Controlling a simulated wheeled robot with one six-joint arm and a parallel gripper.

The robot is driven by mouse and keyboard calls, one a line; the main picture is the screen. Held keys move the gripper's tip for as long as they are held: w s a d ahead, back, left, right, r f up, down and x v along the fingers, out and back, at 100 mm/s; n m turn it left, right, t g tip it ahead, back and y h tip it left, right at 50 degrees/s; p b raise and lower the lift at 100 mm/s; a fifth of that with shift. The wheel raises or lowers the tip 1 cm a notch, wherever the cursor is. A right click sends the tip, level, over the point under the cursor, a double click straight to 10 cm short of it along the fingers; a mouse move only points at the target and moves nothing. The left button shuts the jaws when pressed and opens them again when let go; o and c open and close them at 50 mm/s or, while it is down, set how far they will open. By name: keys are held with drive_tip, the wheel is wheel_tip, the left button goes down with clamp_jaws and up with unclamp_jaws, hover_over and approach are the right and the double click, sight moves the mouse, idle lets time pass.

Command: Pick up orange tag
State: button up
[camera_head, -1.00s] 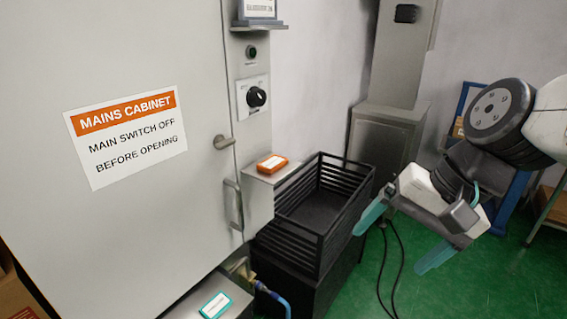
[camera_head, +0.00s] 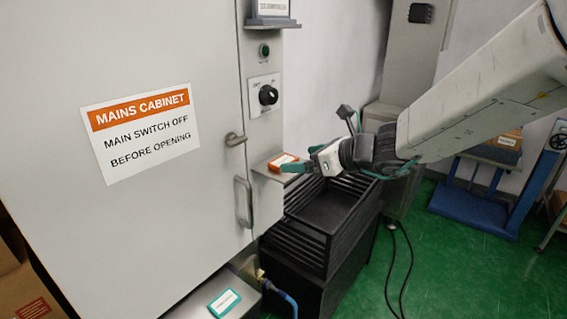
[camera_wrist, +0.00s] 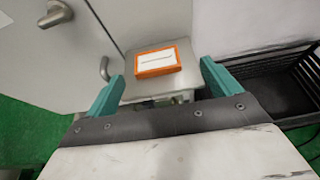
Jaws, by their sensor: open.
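The orange tag (camera_head: 282,162) with a white label lies flat on a small grey ledge (camera_head: 266,175) on the cabinet's right side. In the wrist view the orange tag (camera_wrist: 157,61) lies on the ledge beyond my fingertips, roughly midway between them. My gripper (camera_head: 318,146) is beside the tag, on its right, with one teal finger close to it in the head view. In the wrist view my gripper (camera_wrist: 160,84) has its two teal fingers spread wide with nothing between them. I cannot tell whether a finger touches the tag.
A black slatted crate (camera_head: 335,215) stands right of the ledge, below my arm. The cabinet door (camera_head: 150,220) has a handle (camera_head: 243,200) left of the ledge. A teal tag (camera_head: 224,302) lies on a lower grey surface. A blue cart (camera_head: 480,205) stands at the right.

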sight(282, 159)
drive_tip(key=x, duration=0.4)
drive_tip(key=shift+s+a, duration=0.2)
drive_tip(key=shift+a, duration=0.1)
drive_tip(key=c, duration=1.1)
drive_tip(key=shift+o, duration=0.2)
drive_tip(key=shift+r, duration=0.1)
